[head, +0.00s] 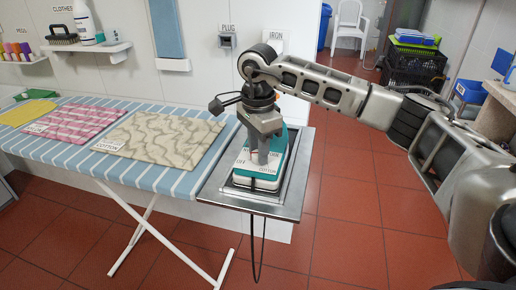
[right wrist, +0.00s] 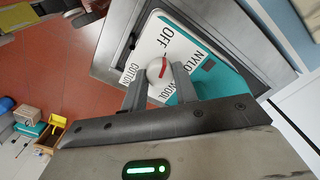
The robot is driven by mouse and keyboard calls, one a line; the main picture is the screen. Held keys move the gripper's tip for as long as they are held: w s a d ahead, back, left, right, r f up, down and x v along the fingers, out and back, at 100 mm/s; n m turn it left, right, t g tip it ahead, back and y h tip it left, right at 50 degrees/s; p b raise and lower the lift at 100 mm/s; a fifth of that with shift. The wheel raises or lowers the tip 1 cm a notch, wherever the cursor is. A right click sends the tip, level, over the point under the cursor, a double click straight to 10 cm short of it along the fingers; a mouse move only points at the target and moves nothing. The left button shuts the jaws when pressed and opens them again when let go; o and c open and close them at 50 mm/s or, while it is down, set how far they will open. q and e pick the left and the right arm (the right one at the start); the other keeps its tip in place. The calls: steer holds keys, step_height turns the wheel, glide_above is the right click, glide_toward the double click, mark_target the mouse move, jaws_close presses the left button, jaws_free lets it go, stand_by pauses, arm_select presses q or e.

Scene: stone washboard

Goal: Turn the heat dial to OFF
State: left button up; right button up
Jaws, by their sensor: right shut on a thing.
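The iron (head: 270,183) is teal and white and sits on the metal rest at the right end of the ironing board. Its white top plate shows in the right wrist view (right wrist: 150,43), with OFF, NYLON, WOOL and COTTON around a round white heat dial (right wrist: 155,67). The dial has a red mark; I cannot tell for sure which word it points to. My right gripper (head: 262,158) reaches down onto the iron from above. In the right wrist view its two fingers (right wrist: 158,82) are shut on the dial, one on each side. My left gripper is out of view.
The metal rest (head: 290,203) has a raised rim, and a black cord (head: 253,245) hangs from it. Folded beige (head: 160,138), pink (head: 80,122) and yellow (head: 28,112) cloths lie on the striped board (head: 185,165). A plug socket (head: 227,40) is on the wall behind.

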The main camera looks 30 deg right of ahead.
steer(key=shift+r, duration=0.1)
stand_by(0.3)
steer(key=o, duration=1)
step_height(320, 180, up, 16)
steer(key=shift+f+p, duration=0.1)
steer(key=shift+p, duration=0.55)
